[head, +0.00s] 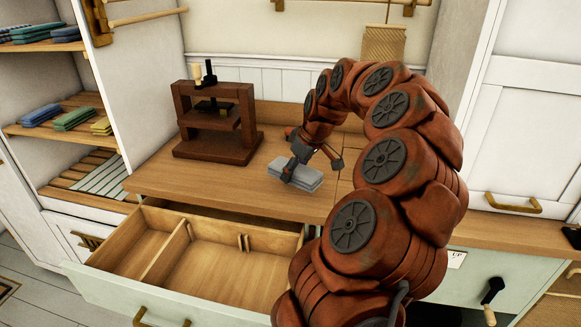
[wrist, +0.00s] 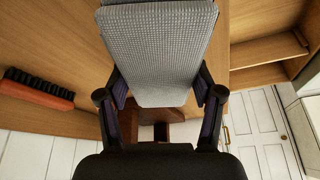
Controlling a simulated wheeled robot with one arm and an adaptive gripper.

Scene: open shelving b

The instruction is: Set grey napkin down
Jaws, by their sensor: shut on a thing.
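The grey napkin (head: 308,179) is a folded, flat light-grey stack over the wooden counter, in front of the wooden press. My gripper (head: 310,164) is shut on it, with one finger on each side. In the wrist view the napkin (wrist: 160,45) shows a woven texture and reaches forward from between the fingers of my gripper (wrist: 160,93). I cannot tell whether its underside touches the counter.
The wooden press (head: 216,122) stands on the counter (head: 165,183) to the left. An open, empty drawer (head: 215,262) with dividers juts out below. Shelves at left hold folded cloths (head: 74,119). A dark-bristled brush (wrist: 38,90) shows in the wrist view.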

